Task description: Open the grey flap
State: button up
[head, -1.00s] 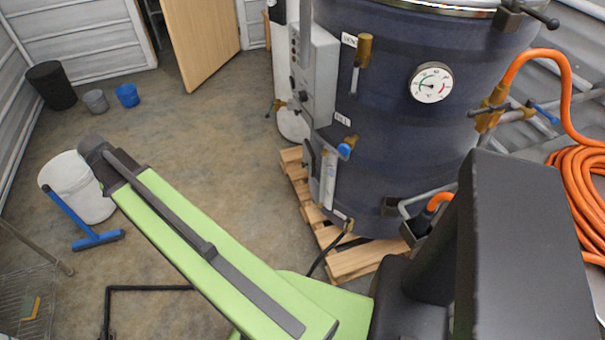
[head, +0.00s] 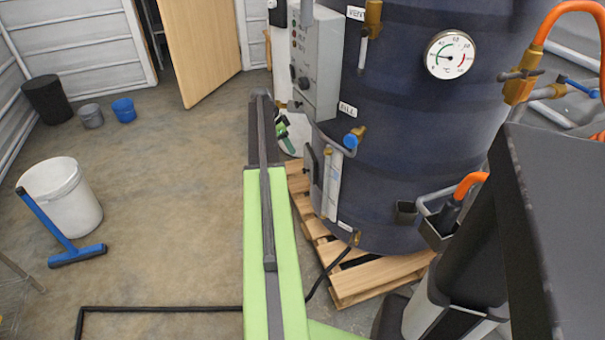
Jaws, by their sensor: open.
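A large dark blue tank (head: 420,120) stands on a wooden pallet. A grey control box (head: 318,70) with knobs and lamps sits on its left side. A small dark plate (head: 314,166) shows lower down beside a pale sight strip (head: 332,184). I cannot tell for sure which part is the grey flap. My green and dark arm reaches up from the bottom middle, its far end left of the box. A small green and dark piece shows beside that end, too small to tell what it is. I cannot make out my gripper's jaws.
The tank carries a round gauge (head: 450,54), a blue-handled valve (head: 352,139) and an orange hose (head: 553,18). The pallet (head: 350,285) sticks out below. A white bucket (head: 65,200) and a blue squeegee (head: 75,253) stand left.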

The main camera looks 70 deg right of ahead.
jog(key=b+x, duration=1.3)
jog(key=x, duration=0.3)
jog(key=shift+w+a+f+b, duration=0.1)
jog(key=shift+b, duration=0.3)
grip_shut()
jog(key=shift+a, duration=0.1)
